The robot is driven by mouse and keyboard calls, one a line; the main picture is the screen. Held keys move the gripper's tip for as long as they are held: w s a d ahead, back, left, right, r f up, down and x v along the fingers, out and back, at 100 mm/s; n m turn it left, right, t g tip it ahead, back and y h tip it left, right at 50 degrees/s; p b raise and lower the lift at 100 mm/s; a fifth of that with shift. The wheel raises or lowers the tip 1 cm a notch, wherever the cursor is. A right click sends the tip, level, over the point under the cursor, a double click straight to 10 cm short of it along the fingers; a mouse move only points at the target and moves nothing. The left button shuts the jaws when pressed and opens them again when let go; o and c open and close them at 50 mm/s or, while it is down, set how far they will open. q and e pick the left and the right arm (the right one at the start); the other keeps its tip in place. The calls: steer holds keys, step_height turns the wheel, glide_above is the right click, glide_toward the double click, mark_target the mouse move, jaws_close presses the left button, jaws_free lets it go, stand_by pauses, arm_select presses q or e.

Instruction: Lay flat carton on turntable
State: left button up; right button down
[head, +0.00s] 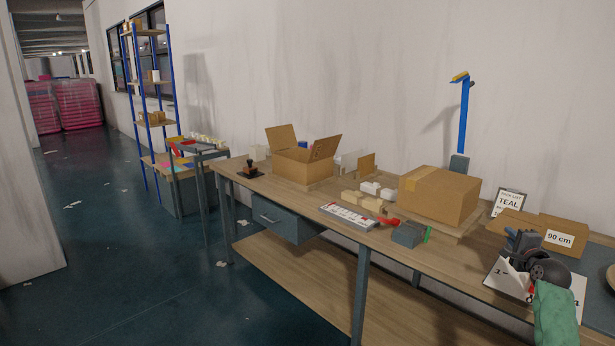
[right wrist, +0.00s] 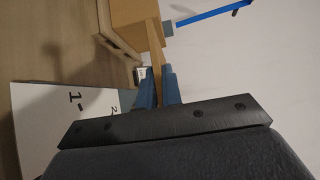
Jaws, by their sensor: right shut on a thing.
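My right gripper (head: 517,239) is at the right end of the workbench, above a white printed sheet. It is shut on a thin brown cardboard piece, which looks like the flat carton (right wrist: 153,42); it shows edge-on between the blue fingers (right wrist: 160,88) in the right wrist view. In the head view brown cardboard (head: 515,219) shows just behind the fingers. I cannot tell where the carton ends and the brown panel behind begins. A round, pale rim (head: 611,277), possibly the turntable, is cut off at the right edge. My left gripper is not in view.
A closed box (head: 439,194) stands on a wooden board, left of my gripper. An open carton (head: 302,160) is further left. Small blocks, a white tray (head: 347,216) and a grey block (head: 407,234) lie between. A "TEAL" sign (head: 508,203) and a "90 cm" label (head: 559,239) stand behind.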

steer(key=a+r+h, duration=0.1)
steer(key=a+r, duration=0.3)
steer(key=s+a+f+y, duration=0.1)
steer(key=s+a, duration=0.1)
steer(key=a, duration=0.9)
steer(key=s+a+f, duration=0.2)
steer(key=a, duration=0.8)
steer(key=s+a+f+n+y+b, duration=0.1)
steer(key=s+a+f, duration=0.5)
steer(key=a, duration=0.4)
steer(key=s+a+f+n+y+b, duration=0.15)
steer(key=s+a+f, duration=0.25)
steer(key=a+f, duration=0.5)
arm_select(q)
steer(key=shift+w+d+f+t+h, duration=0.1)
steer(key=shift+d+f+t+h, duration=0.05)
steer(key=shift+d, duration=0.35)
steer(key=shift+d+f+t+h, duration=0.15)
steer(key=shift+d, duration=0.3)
arm_select(e)
steer(key=s+r, duration=0.3)
steer(key=r, duration=0.3)
steer(key=shift+s+a+r+m, duration=0.25)
steer(key=shift+s+r+m, duration=0.1)
